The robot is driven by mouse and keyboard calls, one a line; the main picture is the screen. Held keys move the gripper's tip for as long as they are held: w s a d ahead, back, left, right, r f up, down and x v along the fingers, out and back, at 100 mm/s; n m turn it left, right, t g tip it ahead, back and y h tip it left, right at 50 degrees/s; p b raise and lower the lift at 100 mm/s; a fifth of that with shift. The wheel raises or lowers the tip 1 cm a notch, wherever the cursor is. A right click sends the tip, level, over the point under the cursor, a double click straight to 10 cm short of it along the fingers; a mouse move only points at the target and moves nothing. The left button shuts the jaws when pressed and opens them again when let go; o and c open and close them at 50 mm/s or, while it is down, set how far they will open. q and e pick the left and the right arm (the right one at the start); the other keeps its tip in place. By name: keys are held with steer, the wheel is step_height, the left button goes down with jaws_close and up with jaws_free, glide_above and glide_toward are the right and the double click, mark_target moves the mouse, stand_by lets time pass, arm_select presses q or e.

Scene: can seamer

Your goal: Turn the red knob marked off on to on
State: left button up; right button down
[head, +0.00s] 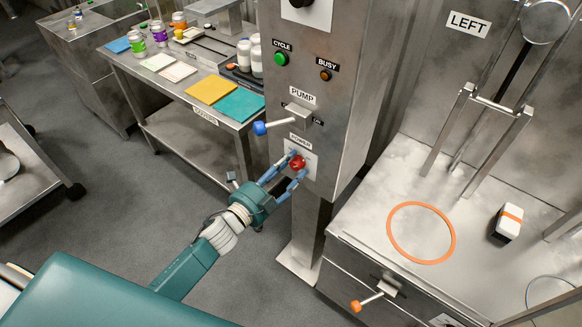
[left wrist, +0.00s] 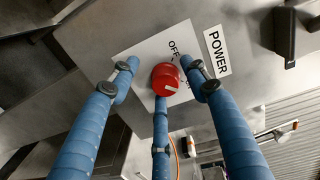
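The red knob (head: 298,163) sits on a white plate under the POWER label on the grey control column. In the left wrist view the red knob (left wrist: 164,77) has a pale mark on its lower right part, and the word OFF (left wrist: 175,48) shows on the plate above it. My left gripper (head: 296,165) has its three blue fingers spread around the knob. In the left wrist view, gaps show between the knob and the fingertips of my left gripper (left wrist: 159,72); contact is not clear. The ON marking is not readable there. My right gripper is not in view.
A blue-tipped lever (head: 260,128) under the PUMP label juts out just above the knob. The green CYCLE button (head: 281,59) is higher up. A bench (head: 384,220) with an orange ring (head: 421,204) stands to the right, and a table with containers to the left.

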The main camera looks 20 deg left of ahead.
arm_select(q)
steer(key=shift+d+r, duration=0.1)
steer(key=shift+s, duration=0.5)
steer(key=v, duration=1.1)
steer(key=shift+a, duration=0.2)
